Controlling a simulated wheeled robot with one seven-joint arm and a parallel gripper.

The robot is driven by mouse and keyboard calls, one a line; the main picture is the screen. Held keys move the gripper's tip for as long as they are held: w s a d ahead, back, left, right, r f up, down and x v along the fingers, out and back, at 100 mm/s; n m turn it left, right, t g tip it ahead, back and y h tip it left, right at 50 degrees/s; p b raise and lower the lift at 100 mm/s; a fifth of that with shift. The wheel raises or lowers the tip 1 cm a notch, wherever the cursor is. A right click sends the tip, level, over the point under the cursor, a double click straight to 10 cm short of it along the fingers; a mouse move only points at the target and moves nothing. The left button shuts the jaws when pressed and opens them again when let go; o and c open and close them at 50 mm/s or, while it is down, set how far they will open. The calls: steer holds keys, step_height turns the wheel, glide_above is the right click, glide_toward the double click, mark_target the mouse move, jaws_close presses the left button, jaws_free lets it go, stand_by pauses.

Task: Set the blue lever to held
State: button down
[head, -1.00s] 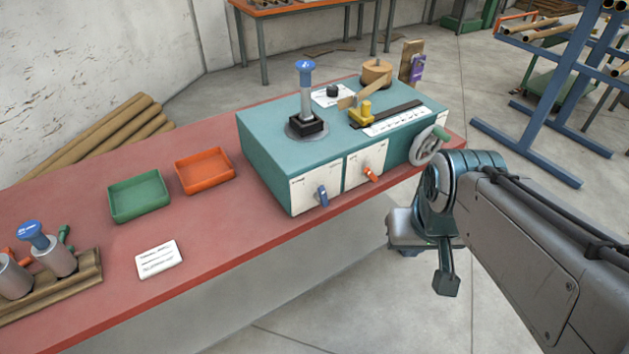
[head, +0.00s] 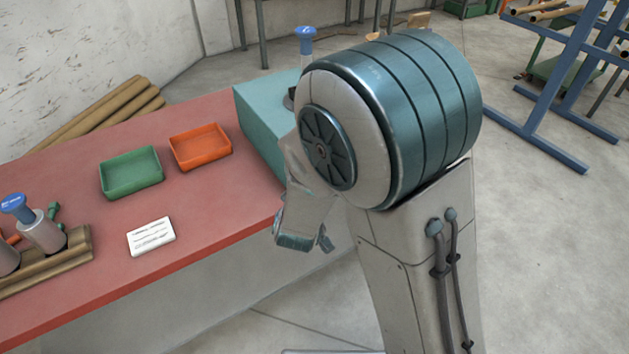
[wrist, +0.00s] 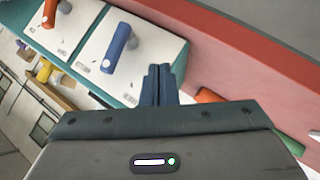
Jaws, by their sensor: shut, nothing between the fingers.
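The blue lever (wrist: 118,48) sticks out from a white plate (wrist: 146,50) on the front of the teal winder box (head: 262,125). In the wrist view it lies left of and above my fingertips, with a gap between them. In the head view my arm hides it. My gripper (wrist: 159,76) is shut and empty, in front of the box face near the plate's edge. The marks on the plate are too small to read.
An orange lever (wrist: 49,12) sits on the neighbouring plate. An orange tray (head: 201,160), a green tray (head: 131,187) and a white card (head: 151,236) lie on the red bench (head: 80,290). A blue-topped spindle (head: 305,42) stands up from the box.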

steer(key=s+a+f+n+t+h+b, duration=0.2)
steer(key=s+n+t, duration=0.3)
steer(key=n+t, duration=0.3)
steer(key=shift+s+a+f+n+h+b, duration=0.3)
steer(key=shift+f+n+h, duration=0.15)
steer(key=shift+h, duration=0.35)
steer(key=shift+w, duration=0.1)
steer(key=d+p+x, duration=0.2)
steer(key=d+x, duration=0.1)
steer(key=x, duration=0.9)
steer(key=shift+r, duration=0.2)
steer(key=shift+r, duration=0.1)
